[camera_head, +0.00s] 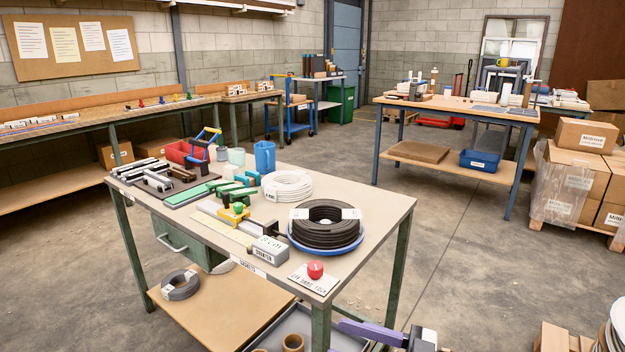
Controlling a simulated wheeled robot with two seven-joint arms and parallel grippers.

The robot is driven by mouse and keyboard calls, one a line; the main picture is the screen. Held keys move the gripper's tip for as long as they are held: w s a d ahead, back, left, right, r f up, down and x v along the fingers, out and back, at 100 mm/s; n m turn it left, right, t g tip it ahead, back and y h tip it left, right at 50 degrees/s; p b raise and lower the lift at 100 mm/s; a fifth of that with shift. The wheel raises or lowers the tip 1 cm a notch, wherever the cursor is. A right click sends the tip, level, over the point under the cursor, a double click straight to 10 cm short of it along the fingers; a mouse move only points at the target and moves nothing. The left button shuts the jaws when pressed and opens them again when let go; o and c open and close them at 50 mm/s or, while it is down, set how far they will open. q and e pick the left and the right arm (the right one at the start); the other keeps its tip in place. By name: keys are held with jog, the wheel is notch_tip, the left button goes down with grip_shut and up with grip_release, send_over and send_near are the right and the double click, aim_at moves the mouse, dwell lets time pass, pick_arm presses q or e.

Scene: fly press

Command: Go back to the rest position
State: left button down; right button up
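The workbench (372,205) with green legs stands in front of me. On it are a black coil (326,232) in a blue dish, a white coil (287,186), a yellow fixture with a green knob (235,214), and a red knob on a white plate (315,270).
A second table (450,103) stands behind, with stacked cartons (585,135) at right. The floor (450,250) between is clear.

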jog(key=s+a+f+m+t+h+p, duration=0.2)
jog(key=s+a+f+m+t+h, duration=0.3)
jog(key=m+t, duration=0.15)
pick_arm(q)
jog(key=r, duration=0.1)
jog(key=r+p, duration=0.2)
jog(key=shift+a+r, duration=0.1)
jog(key=shift+a, duration=0.15)
pick_arm(e)
jog(key=s+d+f+m+g+h, duration=0.2)
jog(key=s+d+f+h, duration=0.3)
jog(key=s, duration=0.4)
jog(key=s+d+f+m+g+h, duration=0.2)
jog(key=s+d+f+m+h, duration=0.1)
jog(key=s+d+f, duration=0.5)
jog(key=shift+s+d+f+h, duration=0.3)
jog(key=shift+s+d+h, duration=0.05)
jog(key=shift+s+h, duration=0.55)
